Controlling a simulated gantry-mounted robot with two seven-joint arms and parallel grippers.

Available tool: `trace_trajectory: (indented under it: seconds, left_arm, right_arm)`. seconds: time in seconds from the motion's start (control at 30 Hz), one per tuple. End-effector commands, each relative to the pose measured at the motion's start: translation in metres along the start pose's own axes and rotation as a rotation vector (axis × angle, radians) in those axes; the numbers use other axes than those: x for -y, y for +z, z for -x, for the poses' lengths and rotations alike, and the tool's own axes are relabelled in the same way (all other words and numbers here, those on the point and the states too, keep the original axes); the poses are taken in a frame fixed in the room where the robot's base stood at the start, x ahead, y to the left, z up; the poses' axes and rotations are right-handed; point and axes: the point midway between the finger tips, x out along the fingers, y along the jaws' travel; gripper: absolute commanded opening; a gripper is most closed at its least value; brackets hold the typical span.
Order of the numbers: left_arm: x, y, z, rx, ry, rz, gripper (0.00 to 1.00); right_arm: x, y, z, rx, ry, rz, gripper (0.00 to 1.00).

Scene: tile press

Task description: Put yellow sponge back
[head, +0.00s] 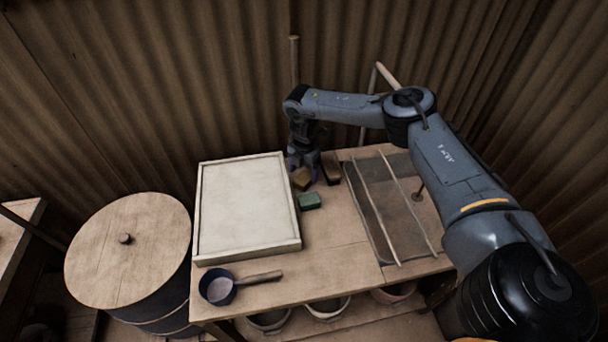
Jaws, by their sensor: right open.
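The yellow sponge (302,180) is on the table to the right of the white tray, just behind a green sponge (309,201). My right gripper (300,164) points down just above and behind the yellow sponge. It is open; whether a finger touches the sponge is too small to tell. My left gripper is out of view.
A white framed tray (250,244) lies on the wooden table (345,256). A dark brush-like block (331,168) is beside my right gripper. A blue pan (218,289) sits at the front. A dark sheet with two rods (378,211) is at the right. A lidded barrel (128,262) stands left.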

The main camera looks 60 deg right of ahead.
Motion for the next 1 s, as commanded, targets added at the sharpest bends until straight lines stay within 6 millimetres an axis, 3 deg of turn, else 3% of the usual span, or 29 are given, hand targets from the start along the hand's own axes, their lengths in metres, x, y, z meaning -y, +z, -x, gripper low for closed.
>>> trace_trajectory:
  seconds: [0.1, 0.4, 0.6, 1.0]
  left_arm:
    - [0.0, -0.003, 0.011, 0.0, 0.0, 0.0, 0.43]
    - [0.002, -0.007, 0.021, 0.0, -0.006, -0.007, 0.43]
    - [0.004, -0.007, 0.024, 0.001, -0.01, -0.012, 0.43]
    - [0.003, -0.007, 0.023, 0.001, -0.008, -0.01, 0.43]
  right_arm:
    - [-0.001, 0.0, 0.027, -0.002, 0.004, -0.001, 0.82]
    - [0.0, 0.0, 0.07, 0.0, 0.002, 0.0, 0.82]
    - [0.0, 0.0, 0.081, 0.0, 0.001, 0.001, 0.82]
    - [0.0, 0.0, 0.082, 0.0, 0.0, 0.001, 0.82]
